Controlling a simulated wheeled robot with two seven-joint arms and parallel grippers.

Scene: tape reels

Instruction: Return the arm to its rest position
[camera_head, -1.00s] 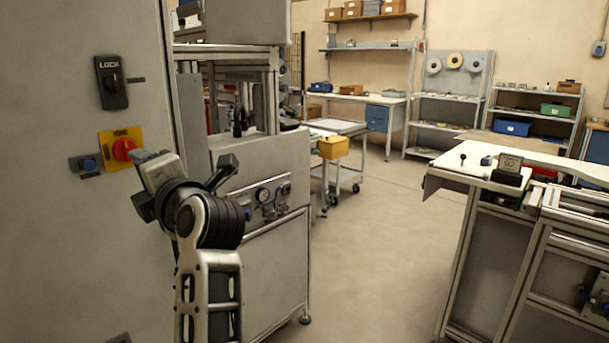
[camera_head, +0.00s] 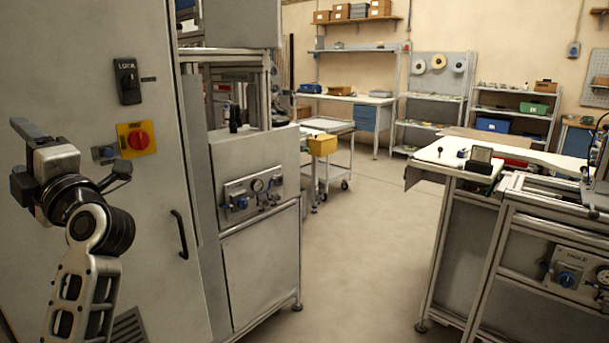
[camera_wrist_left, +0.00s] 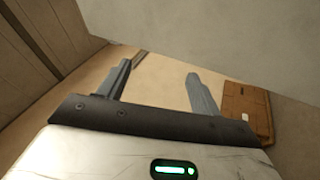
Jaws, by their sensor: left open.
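My left arm comes in at the left of the head view, with its left gripper (camera_head: 26,138) raised in front of the grey cabinet's door. The gripper is left of the red rotary switch (camera_head: 138,140) on its yellow plate and apart from it in the picture. In the left wrist view, the two grey fingers of the left gripper (camera_wrist_left: 159,75) stand apart with nothing between them. My right gripper is in neither view.
The tall grey cabinet (camera_head: 70,45) has a black lock handle (camera_head: 128,80), a blue button (camera_head: 104,153) and a door handle (camera_head: 180,234). A machine with gauges (camera_head: 254,193) stands beside it. A bench (camera_head: 480,158) is at right. The floor between (camera_head: 355,250) is clear.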

